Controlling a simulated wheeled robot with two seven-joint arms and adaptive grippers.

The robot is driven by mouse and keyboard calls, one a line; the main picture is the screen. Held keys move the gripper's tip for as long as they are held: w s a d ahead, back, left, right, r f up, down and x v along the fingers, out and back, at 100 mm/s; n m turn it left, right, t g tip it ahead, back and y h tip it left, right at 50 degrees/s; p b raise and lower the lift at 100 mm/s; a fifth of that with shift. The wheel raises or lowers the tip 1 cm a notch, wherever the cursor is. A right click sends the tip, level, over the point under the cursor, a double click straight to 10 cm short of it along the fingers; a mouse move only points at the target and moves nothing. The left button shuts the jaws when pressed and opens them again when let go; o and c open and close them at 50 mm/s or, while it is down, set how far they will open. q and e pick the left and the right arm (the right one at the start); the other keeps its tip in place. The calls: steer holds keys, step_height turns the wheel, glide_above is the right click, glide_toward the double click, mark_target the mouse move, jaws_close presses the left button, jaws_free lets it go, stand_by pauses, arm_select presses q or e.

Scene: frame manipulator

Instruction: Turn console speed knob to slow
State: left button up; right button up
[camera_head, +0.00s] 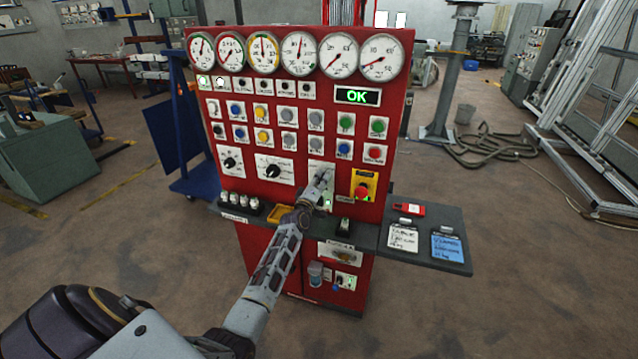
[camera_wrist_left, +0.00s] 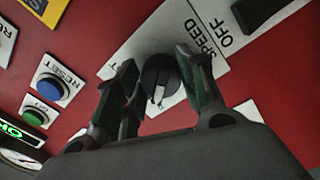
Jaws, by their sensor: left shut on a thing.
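The speed knob (camera_wrist_left: 161,78) is a dark round knob with a pale pointer mark, on a white plate lettered SPEED (camera_wrist_left: 207,40) in the left wrist view. Its pointer is toward the bottom of that view. My left gripper (camera_wrist_left: 160,88) has its fingers on both sides of the knob and is shut on it. In the head view my left gripper (camera_head: 320,184) reaches the lower middle of the red console (camera_head: 290,186) and hides the knob. The knob's other lettering is mostly covered by the fingers. My right gripper is not in view.
Nearby on the console are a red emergency button (camera_head: 362,190) on yellow, a blue reset button (camera_wrist_left: 50,87) and a green go button (camera_wrist_left: 35,117). A grey shelf (camera_head: 455,252) juts out below. A lit OK display (camera_head: 357,96) shows above.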

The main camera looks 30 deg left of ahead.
arm_select(q)
steer(key=o, duration=1)
steer(key=shift+v, duration=6)
steer(key=shift+m, duration=0.4)
